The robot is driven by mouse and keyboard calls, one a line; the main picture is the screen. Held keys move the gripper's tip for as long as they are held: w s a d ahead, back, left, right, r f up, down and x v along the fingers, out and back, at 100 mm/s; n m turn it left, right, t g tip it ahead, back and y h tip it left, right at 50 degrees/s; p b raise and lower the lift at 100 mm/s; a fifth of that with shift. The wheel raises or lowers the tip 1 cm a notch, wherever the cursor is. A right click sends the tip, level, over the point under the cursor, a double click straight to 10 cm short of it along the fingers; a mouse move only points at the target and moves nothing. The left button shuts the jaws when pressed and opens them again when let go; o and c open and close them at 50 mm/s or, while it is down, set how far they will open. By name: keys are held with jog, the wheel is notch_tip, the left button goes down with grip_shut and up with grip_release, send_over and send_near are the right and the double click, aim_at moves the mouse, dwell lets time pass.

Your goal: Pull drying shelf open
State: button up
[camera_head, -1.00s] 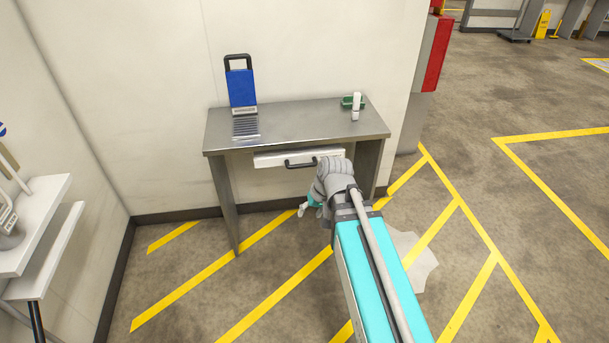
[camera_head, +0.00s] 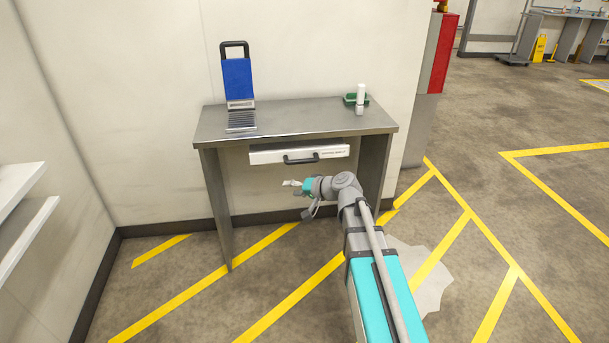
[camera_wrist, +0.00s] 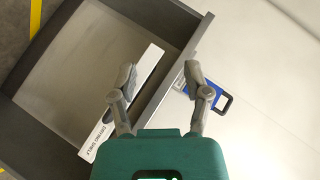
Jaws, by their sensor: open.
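The drying shelf (camera_head: 270,156) is a white drawer front under the grey metal table, with a dark bar handle (camera_head: 301,160) at its middle. It looks shut, flush under the tabletop. In the wrist view, the white shelf front (camera_wrist: 112,128) runs diagonally with printed lettering, and a finger covers part of it. My gripper (camera_head: 290,184) is in front of the table, a little below the handle in the picture. Finger contact with the handle cannot be told; the handle is not clear in the wrist view.
The metal table (camera_head: 300,122) stands against the white wall. On it are a blue panel device (camera_head: 237,80) with a black handle and a green holder (camera_head: 349,99) with a white bottle (camera_head: 361,98). A white side shelf (camera_head: 20,190) is at the left.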

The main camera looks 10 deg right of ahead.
jog(key=w+d+f+m+t+b, duration=0.45)
jog(key=w+b, duration=0.25)
jog(key=b, duration=0.3)
jog(key=m+t+h+b, duration=0.2)
jog(key=m+t+b, duration=0.3)
jog(key=b, duration=0.4)
send_near(302, 161)
jog(key=f+v, duration=0.1)
jog(key=v, duration=0.2)
jog(key=shift+s+d+r, duration=0.1)
jog(key=shift+d, duration=0.05)
jog(key=p+x, duration=0.2)
jog(key=x, duration=1.2)
jog(key=shift+d+p, duration=0.1)
jog(key=shift+p, duration=0.25)
grip_shut()
